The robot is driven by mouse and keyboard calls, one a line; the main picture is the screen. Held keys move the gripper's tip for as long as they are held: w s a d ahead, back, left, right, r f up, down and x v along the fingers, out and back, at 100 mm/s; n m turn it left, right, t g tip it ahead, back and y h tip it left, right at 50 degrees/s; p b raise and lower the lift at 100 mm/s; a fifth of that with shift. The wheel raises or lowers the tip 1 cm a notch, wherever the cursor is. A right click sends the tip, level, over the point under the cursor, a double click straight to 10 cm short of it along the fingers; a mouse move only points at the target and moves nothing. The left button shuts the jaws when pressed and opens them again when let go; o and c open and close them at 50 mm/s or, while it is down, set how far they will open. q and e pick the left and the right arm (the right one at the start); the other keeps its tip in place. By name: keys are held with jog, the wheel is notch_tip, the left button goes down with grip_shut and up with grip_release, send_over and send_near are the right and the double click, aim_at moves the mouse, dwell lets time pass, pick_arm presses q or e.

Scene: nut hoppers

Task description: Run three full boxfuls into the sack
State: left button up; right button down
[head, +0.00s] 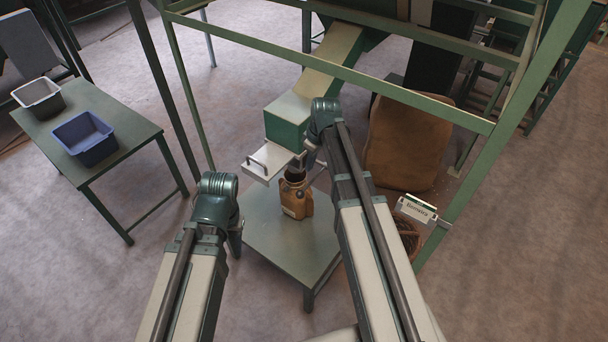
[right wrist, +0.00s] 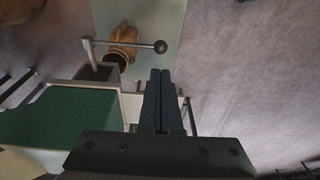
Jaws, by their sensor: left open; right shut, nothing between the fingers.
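The green box (head: 290,122) hangs at the foot of the pale chute (head: 330,62). A pale plate with a dark handle (head: 268,160) sticks out from below it. The small brown sack (head: 297,198) stands upright on a low green table, its mouth under a dark spout (right wrist: 98,72). A lever with a ball knob (right wrist: 160,47) crosses above the sack in the right wrist view. My right gripper (right wrist: 160,72) is shut and empty, its fingertips just short of the lever. My left gripper (head: 236,243) is open, low at the table's left edge, largely hidden by its arm.
A side table at left holds a grey bin (head: 38,97) and a blue bin (head: 84,137). A big brown sack (head: 405,145) stands at right, near a small sign (head: 417,207) and a basket (head: 408,236). Green frame posts and a crossbar surround the chute.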

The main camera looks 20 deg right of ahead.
aim_at(301, 196)
jog(key=shift+w+r, duration=0.1)
jog(key=shift+r, duration=0.15)
jog(key=shift+f, duration=0.2)
jog(key=f+b, duration=0.4)
jog(key=w+a+f+b, duration=0.1)
jog(key=f+b, duration=0.4)
jog(key=a+f+b, duration=0.1)
jog(key=f+b, duration=0.3)
jog(key=b, duration=0.1)
jog(key=shift+w+f, duration=0.25)
jog(key=shift+w, duration=0.1)
jog(key=shift+a+f+b, duration=0.15)
jog(key=shift+f+b, duration=0.7)
jog(key=shift+f, duration=0.05)
jog(key=shift+s+a+f+b, duration=0.1)
jog(key=shift+s+f+b, duration=0.15)
jog(key=shift+b, duration=0.1)
jog(key=shift+s+a+r, duration=0.1)
jog(key=shift+s+r, duration=0.05)
jog(key=shift+s, duration=0.05)
